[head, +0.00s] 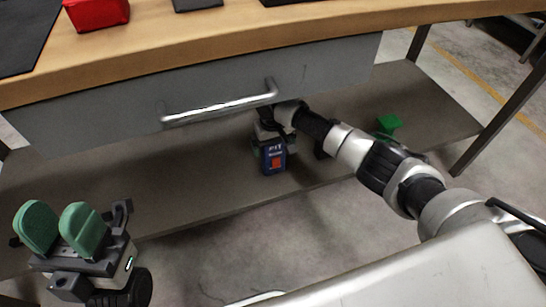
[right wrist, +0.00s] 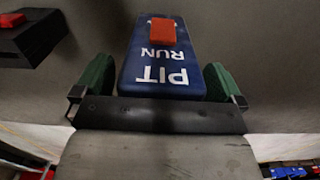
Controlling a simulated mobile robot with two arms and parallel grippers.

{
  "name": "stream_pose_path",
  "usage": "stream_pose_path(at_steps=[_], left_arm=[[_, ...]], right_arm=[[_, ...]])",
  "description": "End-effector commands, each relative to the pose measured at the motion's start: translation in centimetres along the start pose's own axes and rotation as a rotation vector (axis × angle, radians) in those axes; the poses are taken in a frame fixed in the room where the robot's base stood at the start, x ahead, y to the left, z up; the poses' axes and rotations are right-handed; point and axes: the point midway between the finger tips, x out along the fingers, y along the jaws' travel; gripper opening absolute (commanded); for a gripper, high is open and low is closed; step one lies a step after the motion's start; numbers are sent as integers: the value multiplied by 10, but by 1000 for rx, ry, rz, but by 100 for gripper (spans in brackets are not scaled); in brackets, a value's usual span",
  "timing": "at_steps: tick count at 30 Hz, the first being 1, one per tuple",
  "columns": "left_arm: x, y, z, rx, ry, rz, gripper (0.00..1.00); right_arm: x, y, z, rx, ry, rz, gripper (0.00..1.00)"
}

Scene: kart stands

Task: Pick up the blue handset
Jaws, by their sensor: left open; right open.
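The blue handset (head: 272,158), with white lettering and a red button, is on the grey lower shelf under the drawer. In the right wrist view the handset (right wrist: 152,62) reads "PIT RUN" and lies between the two green fingers of my right gripper (right wrist: 163,84). My right gripper is open around it; whether either finger touches it I cannot tell. In the head view my right gripper (head: 270,142) is partly hidden behind its own wrist. My left gripper (head: 62,228) is open and empty at the lower left, in front of the shelf.
A grey drawer with a metal handle (head: 220,105) hangs above the shelf (head: 180,185). The wooden worktop (head: 190,40) carries a red item (head: 97,12). A green object (head: 388,124) stands right on the shelf. A black box with a red top (right wrist: 30,38) is left of the handset.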

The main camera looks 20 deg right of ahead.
Motion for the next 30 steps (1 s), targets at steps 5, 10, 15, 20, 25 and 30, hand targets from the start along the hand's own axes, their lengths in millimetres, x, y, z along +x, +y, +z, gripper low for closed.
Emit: stream_pose_path(at_steps=[5, 10, 15, 20, 25, 30], left_arm=[[1, 0, 0, 0, -1, 0, 43], [0, 0, 0, 0, -2, 0, 43], [0, 0, 0, 0, -3, 0, 43], [0, 0, 0, 0, -3, 0, 43], [2, 0, 0, 0, -3, 0, 43], [11, 0, -2, 0, -4, 0, 43]], right_arm=[[-1, 0, 0, -1, 1, 0, 100], [-1, 0, 0, -1, 1, 0, 76], [-1, 0, 0, -1, 1, 0, 49], [-2, 0, 0, -1, 2, -1, 41], [-3, 0, 0, -1, 2, -1, 41], [-16, 0, -1, -1, 3, -1, 41]])
